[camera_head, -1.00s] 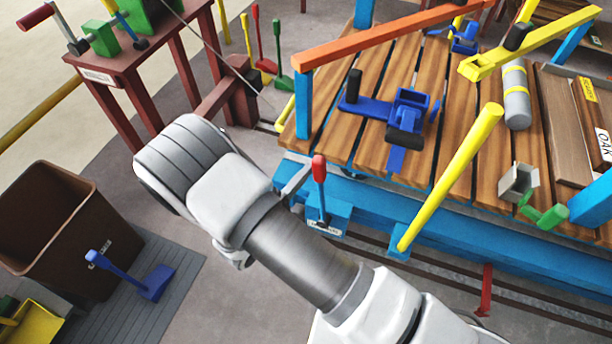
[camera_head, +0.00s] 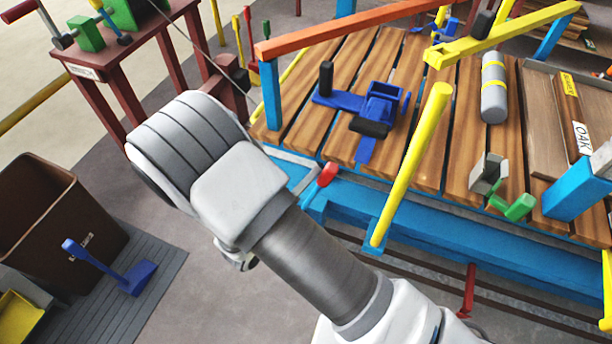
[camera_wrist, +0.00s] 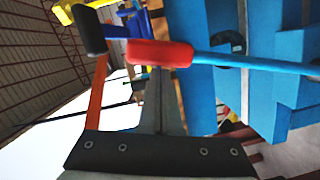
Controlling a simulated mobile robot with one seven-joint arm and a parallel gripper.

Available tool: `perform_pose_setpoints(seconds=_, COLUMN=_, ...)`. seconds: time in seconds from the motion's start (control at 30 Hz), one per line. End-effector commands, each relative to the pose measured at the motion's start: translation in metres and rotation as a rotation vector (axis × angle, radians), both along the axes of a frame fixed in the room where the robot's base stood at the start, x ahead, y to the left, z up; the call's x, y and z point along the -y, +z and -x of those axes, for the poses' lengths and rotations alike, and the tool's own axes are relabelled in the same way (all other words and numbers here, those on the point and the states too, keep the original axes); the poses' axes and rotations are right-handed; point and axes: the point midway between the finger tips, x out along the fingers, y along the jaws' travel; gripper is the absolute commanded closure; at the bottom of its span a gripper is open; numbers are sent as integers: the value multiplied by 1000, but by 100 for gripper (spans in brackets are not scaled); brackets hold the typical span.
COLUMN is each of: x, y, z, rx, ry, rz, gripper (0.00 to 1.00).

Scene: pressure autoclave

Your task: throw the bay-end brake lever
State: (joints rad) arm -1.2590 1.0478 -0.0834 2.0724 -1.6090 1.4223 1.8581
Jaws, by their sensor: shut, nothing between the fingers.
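The brake lever has a red grip (camera_head: 327,174) on a blue rod, at the near left end of the blue-framed wooden deck. It leans to the right, and its base is mostly hidden behind my arm. In the wrist view the red grip (camera_wrist: 160,53) lies across the tip of my gripper (camera_wrist: 157,80), with the blue rod running to the right. My gripper is shut with nothing between its fingers. Its tip is at the grip, beside it rather than around it; I cannot tell whether they touch.
The wooden deck (camera_head: 398,60) carries a blue clamp-like fixture (camera_head: 375,110) and a grey cylinder (camera_head: 494,95). A yellow post (camera_head: 412,165) rises just right of the lever. An orange rail (camera_head: 340,33) crosses above. A brown bin (camera_head: 60,215) and blue lever (camera_head: 110,265) stand left.

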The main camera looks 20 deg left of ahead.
Motion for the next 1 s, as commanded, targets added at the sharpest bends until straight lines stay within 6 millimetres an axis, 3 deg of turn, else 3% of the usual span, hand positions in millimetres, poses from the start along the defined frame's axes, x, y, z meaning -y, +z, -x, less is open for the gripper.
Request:
perform_pose_setpoints(seconds=0.5, x=33, y=-11, z=3, rx=2, ry=-1, rz=-39, gripper=100)
perform_pose_setpoints(seconds=1.0, x=41, y=-14, z=3, rx=-3, ry=-11, rz=-31, gripper=100)
